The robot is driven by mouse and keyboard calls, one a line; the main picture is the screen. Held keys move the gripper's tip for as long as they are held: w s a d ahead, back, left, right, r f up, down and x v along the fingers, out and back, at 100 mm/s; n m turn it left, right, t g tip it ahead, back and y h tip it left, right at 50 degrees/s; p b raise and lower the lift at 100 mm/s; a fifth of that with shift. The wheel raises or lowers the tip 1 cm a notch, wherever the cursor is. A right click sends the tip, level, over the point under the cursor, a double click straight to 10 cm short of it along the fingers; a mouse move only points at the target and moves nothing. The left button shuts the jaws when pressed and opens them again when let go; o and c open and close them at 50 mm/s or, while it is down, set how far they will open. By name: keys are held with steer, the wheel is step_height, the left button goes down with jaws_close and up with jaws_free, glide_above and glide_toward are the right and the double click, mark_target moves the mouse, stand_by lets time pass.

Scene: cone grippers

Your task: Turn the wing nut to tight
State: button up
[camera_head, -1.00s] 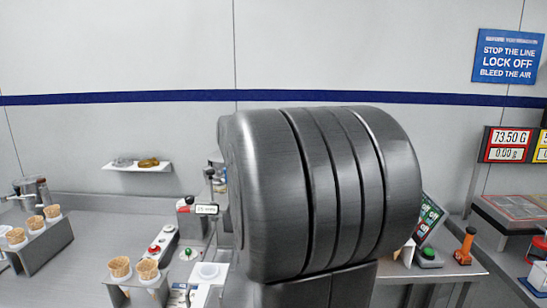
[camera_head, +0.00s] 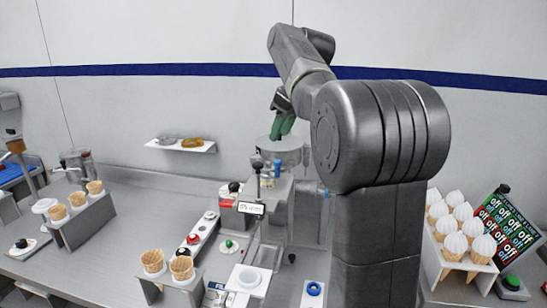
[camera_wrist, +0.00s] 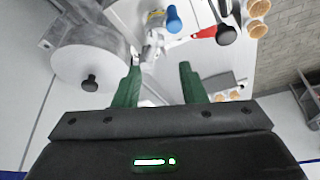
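I cannot clearly pick out the wing nut in either view. A grey machine (camera_head: 270,196) with a round drum-like top (camera_head: 283,155) stands in the middle of the bench. In the wrist view, the round grey top (camera_wrist: 75,62) with a black knob (camera_wrist: 89,83) is at the left. A pale jumble of small fittings (camera_wrist: 153,42) shows past my fingertips. My gripper (camera_wrist: 159,62) has two green fingers set apart with nothing between them. In the head view my gripper (camera_head: 283,122) points down just above the drum top; whether it touches is unclear.
A blue-topped post (camera_wrist: 174,18) and a black knob (camera_wrist: 227,34) by a red tag are close past the fingers. Cone holders stand at left (camera_head: 85,222) and front (camera_head: 168,275). A rack of white-topped cones (camera_head: 463,235) is at right. A wall shelf (camera_head: 180,146) is behind.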

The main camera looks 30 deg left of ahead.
mark_target(270, 166)
steer(key=x, duration=0.9)
steer(key=shift+a+f, duration=0.1)
steer(key=shift+f, duration=0.25)
steer(key=shift+c, duration=0.5)
jaws_close()
